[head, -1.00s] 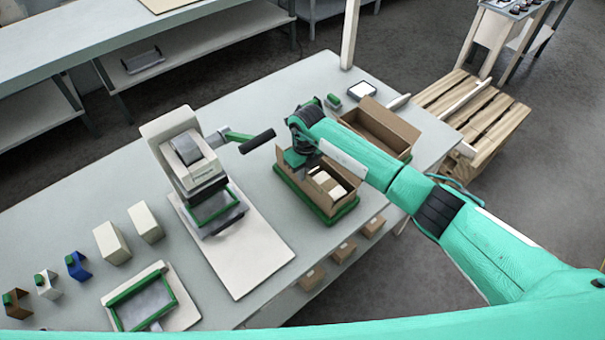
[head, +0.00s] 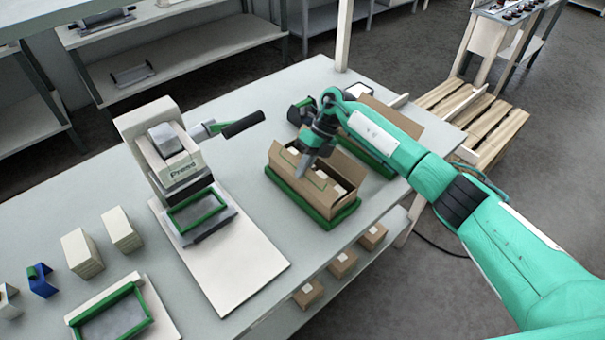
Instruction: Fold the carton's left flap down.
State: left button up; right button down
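The open brown carton (head: 299,187) sits in a green-rimmed tray (head: 331,221) on the table, right of the press. White-topped contents (head: 337,188) show inside it. The carton's left flap is hard to make out; the near-left wall stands up. My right gripper (head: 303,172) points down at the carton's left part, its tip at or just inside the opening. Its fingers are too small and dark to tell whether they are apart. My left gripper is not in view.
The press (head: 172,160) with its black handle stands left of the carton. A second open carton (head: 392,118) is behind my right arm. Small boxes (head: 308,294) lie on the shelf below. White blocks (head: 82,254) and a green frame (head: 112,315) lie at the left.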

dwell(0.4)
jog(key=c, duration=1.6)
grip_release()
jog(key=shift+c, duration=0.2)
jog(key=shift+w+d+r, duration=0.2)
jog(key=b+v, duration=0.4)
jog(key=v, duration=0.9)
jog(key=shift+d+b, duration=0.15)
jog(key=shift+b, duration=0.2)
